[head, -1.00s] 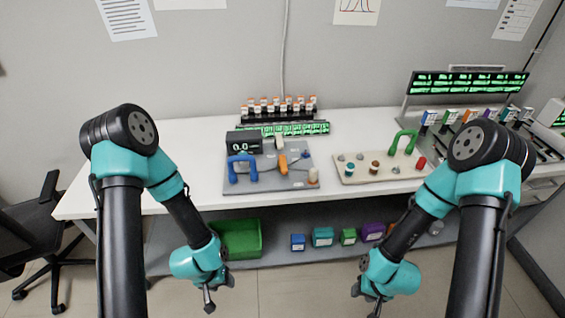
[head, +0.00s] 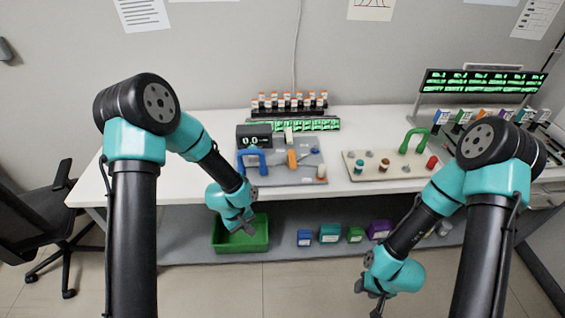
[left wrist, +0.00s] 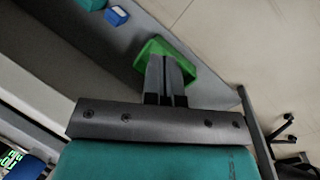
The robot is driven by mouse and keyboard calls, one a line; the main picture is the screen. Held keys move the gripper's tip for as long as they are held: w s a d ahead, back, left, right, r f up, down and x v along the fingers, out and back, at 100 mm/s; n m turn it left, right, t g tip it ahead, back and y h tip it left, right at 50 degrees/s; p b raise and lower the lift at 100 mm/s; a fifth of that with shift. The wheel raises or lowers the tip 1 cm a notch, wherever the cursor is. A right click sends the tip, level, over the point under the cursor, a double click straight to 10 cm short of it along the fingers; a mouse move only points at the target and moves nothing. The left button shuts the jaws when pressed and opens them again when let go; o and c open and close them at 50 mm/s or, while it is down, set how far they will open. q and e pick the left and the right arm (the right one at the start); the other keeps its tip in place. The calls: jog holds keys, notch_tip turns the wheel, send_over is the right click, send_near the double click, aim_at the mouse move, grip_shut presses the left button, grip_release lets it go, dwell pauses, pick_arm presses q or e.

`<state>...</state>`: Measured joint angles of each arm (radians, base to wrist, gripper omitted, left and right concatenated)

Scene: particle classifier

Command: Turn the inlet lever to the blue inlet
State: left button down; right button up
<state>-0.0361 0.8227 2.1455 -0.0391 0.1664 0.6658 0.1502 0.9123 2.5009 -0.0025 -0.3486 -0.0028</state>
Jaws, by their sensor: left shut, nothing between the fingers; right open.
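A grey board (head: 285,178) lies on the white table's front part. On it is an orange lever (head: 291,159), with a blue arch-shaped handle (head: 253,157) to its left and a small blue part (head: 315,150) to its right. I cannot tell which blue part is the inlet. My left gripper (head: 247,231) is shut and empty, below the table's front edge and in front of the green bin. Its fingers also show in the left wrist view (left wrist: 166,78). My right gripper (head: 371,298) is open and empty, low at the front right, away from the board.
A display box (head: 254,135) stands at the board's back left. A beige board (head: 350,172) with a green arch lies to the right. Under the table are a green bin (head: 227,247) and several small boxes. The table's left part is clear.

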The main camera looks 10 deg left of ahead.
pick_arm(q)
jog(key=w+d+r+n, duration=0.2)
jog(key=w+r+n, duration=0.1)
jog(key=w+r, duration=0.3)
jog(key=w+d+r+n, duration=0.25)
jog(key=w+r, duration=0.25)
jog(key=r, duration=0.3)
jog(key=n, duration=0.8)
send_near(292, 161)
jog(key=s+a+r, duration=0.2)
jog(key=s+a, duration=0.1)
jog(key=shift+s+f+t, duration=0.1)
jog(key=shift+f+t, duration=0.05)
jog(key=shift+t, duration=0.15)
jog(key=shift+f, duration=0.15)
jog(key=x, duration=0.9)
jog(key=shift+d+f, duration=0.3)
jog(key=shift+f, duration=0.05)
jog(key=shift+d, duration=0.1)
